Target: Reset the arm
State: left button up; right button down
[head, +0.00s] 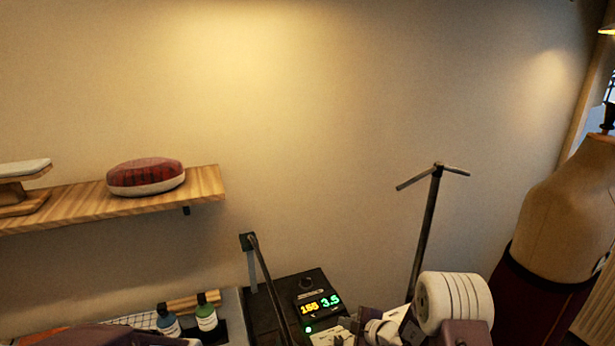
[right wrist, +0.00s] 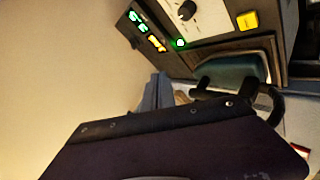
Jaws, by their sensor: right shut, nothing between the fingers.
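My right arm comes in at the bottom of the head view, with a thick white ribbed joint and purple-grey links. Its gripper (head: 368,328) is low in the picture, just right of a black control box (head: 307,309) with lit yellow and green digits. The gripper is shut and holds nothing. In the right wrist view a dark purple plate fills the bottom, and the control box (right wrist: 160,40) shows tilted above it. My left gripper is not in view.
A wooden wall shelf (head: 212,187) at left bears a red plaid cushion (head: 146,176). Small bottles (head: 206,315) stand at lower left. A thin T-topped stand (head: 428,225) and a dress form (head: 563,220) are at right. The upper middle is bare wall.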

jog(key=s+a+r+n+g+y+b, duration=0.1)
jog(key=s+a+r+n+g+b, duration=0.1)
jog(key=s+a+n, duration=0.5)
jog(key=s+a+r+n+g+y+b, duration=0.1)
jog(key=s+r+n+g+b, duration=0.15)
jog(key=s+n, duration=0.55)
pick_arm(q)
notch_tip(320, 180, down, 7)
jog(key=b, duration=0.1)
pick_arm(e)
jog(key=s+d+f+m+g+h, duration=0.1)
jog(key=s+d+m, duration=0.5)
jog(key=m, duration=1)
jog(key=s+d+f+m+g+h, duration=0.2)
jog(key=s+d+m+h, duration=0.4)
jog(key=m, duration=1)
jog(key=shift+s+d+f+m+h, duration=0.3)
jog(key=shift+d+f, duration=0.25)
jog(key=shift+f, duration=0.3)
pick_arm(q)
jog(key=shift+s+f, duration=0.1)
pick_arm(e)
jog(key=shift+g, duration=0.25)
